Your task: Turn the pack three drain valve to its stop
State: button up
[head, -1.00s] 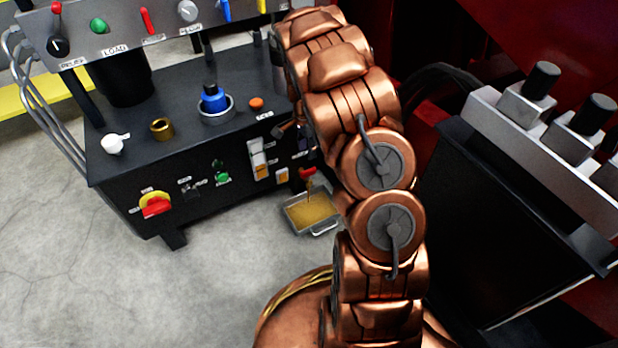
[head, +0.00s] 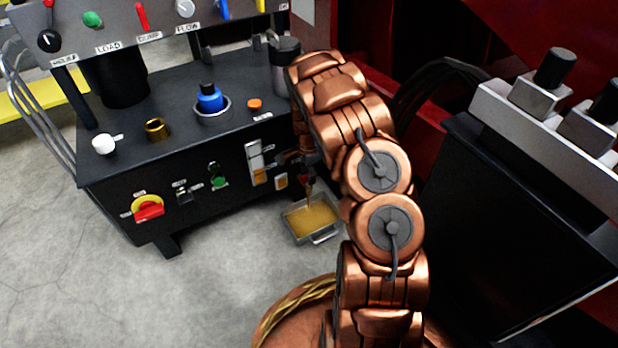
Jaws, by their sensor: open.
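The drain valve (head: 305,179) is low on the right end of the black power pack (head: 110,190). Only a small bit of its red handle shows, and its angle cannot be made out. A thin amber stream runs from it into a metal drip tray (head: 322,238) on the floor, which holds amber liquid. My gripper (head: 309,161) is a small dark shape at the end of my copper arm, just above the valve and largely hidden by the arm. It is open; whether it touches the handle cannot be told.
The pack's top carries a blue knob (head: 209,99), a brass fitting (head: 156,129), a white cap (head: 103,145) and an orange button (head: 254,104). A red and yellow switch (head: 148,208) is on its front. A black cabinet (head: 510,230) stands right of my arm.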

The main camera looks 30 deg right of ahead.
jog(key=shift+f, duration=0.35)
grip_shut()
jog(key=shift+d, duration=0.1)
